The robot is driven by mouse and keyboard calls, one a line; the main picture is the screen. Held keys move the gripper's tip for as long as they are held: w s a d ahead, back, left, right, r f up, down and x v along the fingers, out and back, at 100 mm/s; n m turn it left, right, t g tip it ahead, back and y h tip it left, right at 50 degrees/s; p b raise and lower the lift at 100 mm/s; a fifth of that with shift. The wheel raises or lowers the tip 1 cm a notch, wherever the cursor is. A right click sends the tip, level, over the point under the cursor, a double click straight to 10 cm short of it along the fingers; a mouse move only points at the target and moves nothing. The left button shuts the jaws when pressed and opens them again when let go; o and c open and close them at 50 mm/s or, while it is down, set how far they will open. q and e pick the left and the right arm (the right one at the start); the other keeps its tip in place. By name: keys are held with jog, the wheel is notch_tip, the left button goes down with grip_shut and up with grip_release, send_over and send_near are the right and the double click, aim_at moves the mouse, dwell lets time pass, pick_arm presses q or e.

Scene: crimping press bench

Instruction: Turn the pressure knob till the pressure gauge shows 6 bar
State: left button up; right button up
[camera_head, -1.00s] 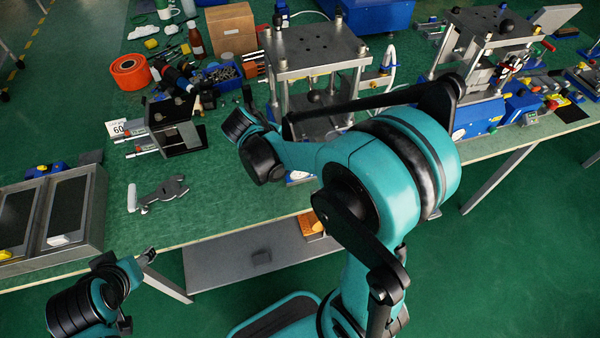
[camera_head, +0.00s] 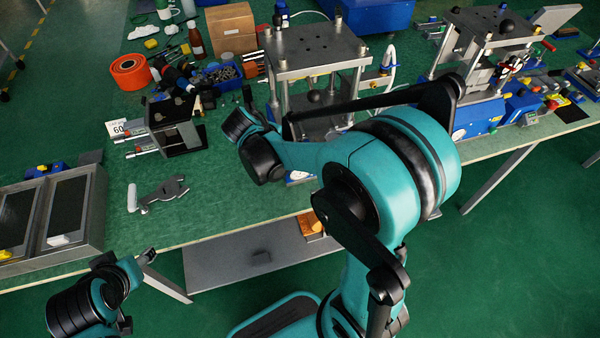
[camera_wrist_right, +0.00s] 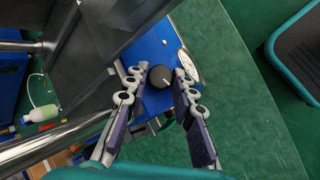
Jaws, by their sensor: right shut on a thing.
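The black pressure knob (camera_wrist_right: 160,77), with a pale line on it, sits on the blue press base (camera_wrist_right: 155,48) in the right wrist view. My right gripper (camera_wrist_right: 160,80) has a fingertip on each side of the knob and is shut on it. The white round pressure gauge (camera_wrist_right: 187,65) is just right of the knob, seen at a slant and partly covered by a finger; its reading is not legible.
In the right wrist view, a steel column (camera_wrist_right: 50,142) and dark press plates lie left of the gripper. A grey wrench-like tool (camera_head: 160,192) lies on the green bench, with free room around it. A second press (camera_head: 490,60) stands at the right.

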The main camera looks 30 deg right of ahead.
jog(key=o, duration=0.7)
jog(key=shift+o, duration=0.2)
jog(key=p+v, duration=0.4)
jog(key=v, duration=0.2)
jog(key=s+a+r+m+t+y, duration=0.5)
jog(key=s+a+t+y, duration=0.1)
jog(key=s, duration=0.5)
jog(key=shift+a+m+y, duration=0.3)
jog(key=shift+a+y, duration=0.1)
jog(key=shift+a, duration=0.1)
